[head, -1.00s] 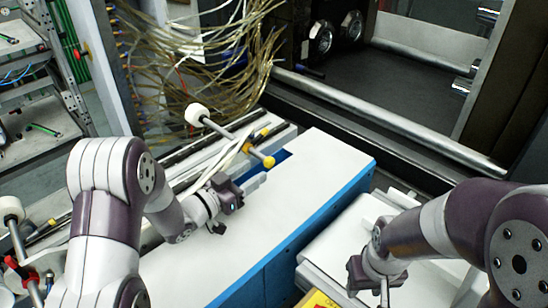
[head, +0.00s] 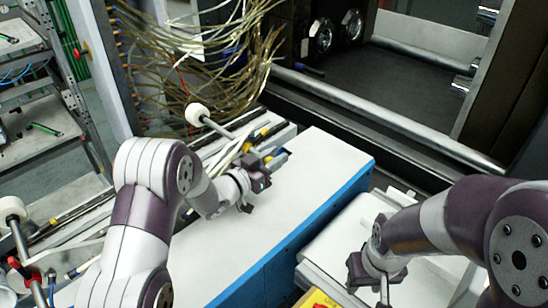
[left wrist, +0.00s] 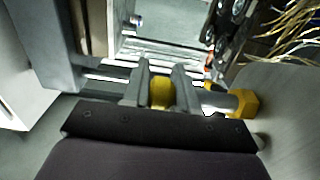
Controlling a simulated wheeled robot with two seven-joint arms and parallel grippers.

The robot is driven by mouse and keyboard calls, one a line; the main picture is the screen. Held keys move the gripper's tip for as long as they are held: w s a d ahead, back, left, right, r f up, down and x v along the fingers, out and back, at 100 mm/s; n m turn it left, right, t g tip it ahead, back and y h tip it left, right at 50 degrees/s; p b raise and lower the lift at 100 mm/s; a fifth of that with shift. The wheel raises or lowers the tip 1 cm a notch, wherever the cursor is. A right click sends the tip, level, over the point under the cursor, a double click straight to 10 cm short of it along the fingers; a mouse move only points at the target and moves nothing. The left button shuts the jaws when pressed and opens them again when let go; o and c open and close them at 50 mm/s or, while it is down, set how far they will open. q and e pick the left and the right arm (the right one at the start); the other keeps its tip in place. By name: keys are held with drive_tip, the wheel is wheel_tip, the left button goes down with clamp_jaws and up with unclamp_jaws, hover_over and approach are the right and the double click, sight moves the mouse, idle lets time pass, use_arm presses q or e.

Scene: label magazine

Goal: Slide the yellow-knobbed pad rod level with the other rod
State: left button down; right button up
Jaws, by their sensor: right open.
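The pad rod runs from a white round pad (head: 196,114) down to the right, past a yellow clamp (head: 248,145). My left gripper (head: 271,160) is at its near end, over the white-topped bench, and hides the yellow knob in the head view. In the left wrist view the yellow knob (left wrist: 161,94) is between the two fingers of my left gripper (left wrist: 161,82); whether they press on it I cannot tell. The other rod, with its own white pad (head: 11,209), is at the far left. My right gripper (head: 378,282) is open and empty at the lower right.
The white bench top (head: 310,175) with a blue side is clear right of my left gripper. Loose pale cables (head: 240,60) hang behind the pad rod. A lower white surface (head: 345,235) and a yellow item (head: 318,299) are near my right gripper. Shelves stand left.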

use_arm(q)
drive_tip(key=shift+s+d, duration=0.35)
drive_tip(key=shift+s, duration=0.05)
drive_tip(key=c, duration=1)
unclamp_jaws()
drive_tip(key=shift+o, duration=0.2)
drive_tip(key=shift+a, duration=0.1)
drive_tip(key=b+v, duration=0.1)
drive_tip(key=v, duration=1.1)
drive_tip(key=shift+s+a+b, duration=0.15)
drive_tip(key=shift+s+b, duration=0.1)
drive_tip(key=shift+b, duration=0.1)
